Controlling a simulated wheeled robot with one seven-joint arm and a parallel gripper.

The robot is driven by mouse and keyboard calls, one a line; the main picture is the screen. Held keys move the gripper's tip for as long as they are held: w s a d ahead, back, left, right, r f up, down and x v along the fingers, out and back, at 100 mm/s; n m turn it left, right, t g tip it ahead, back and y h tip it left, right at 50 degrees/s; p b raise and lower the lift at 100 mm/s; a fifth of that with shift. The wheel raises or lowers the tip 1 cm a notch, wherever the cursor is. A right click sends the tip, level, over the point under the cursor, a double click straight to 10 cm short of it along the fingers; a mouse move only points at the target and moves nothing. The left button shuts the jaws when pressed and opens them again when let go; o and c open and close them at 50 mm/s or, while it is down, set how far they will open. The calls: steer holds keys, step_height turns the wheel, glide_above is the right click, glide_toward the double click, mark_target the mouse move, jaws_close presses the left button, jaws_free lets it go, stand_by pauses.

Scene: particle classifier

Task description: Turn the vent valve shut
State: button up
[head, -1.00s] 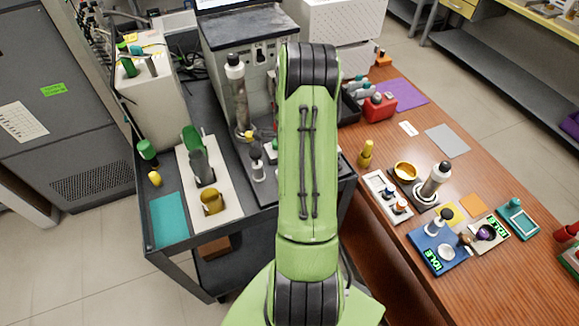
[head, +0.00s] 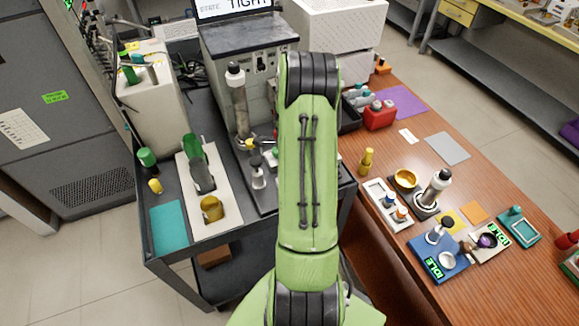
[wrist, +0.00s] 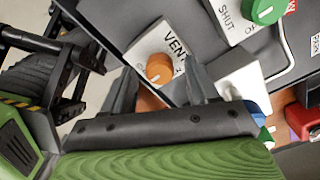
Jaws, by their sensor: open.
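The vent valve is an orange round knob (wrist: 159,69) on a white plate (wrist: 150,45) lettered VENT, in the wrist view. My gripper (wrist: 160,75) is open, with one grey finger to the left of the knob and one to the right in the picture. The knob appears between the fingertips; I cannot tell whether they reach around it or touch it. The knob's turn position is not clear. In the head view my green arm hides the gripper and the valve.
A green knob (wrist: 265,10) on a white plate lettered SHUT is at upper right in the wrist view, near a pale curved bar. A red object (wrist: 303,120) is at lower right. In the head view, a display (head: 232,8) reads TIGHT above the grey instrument (head: 245,45).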

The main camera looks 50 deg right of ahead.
step_height(320, 180, up, 16)
steer(key=p, duration=0.1)
steer(key=shift+f, duration=0.25)
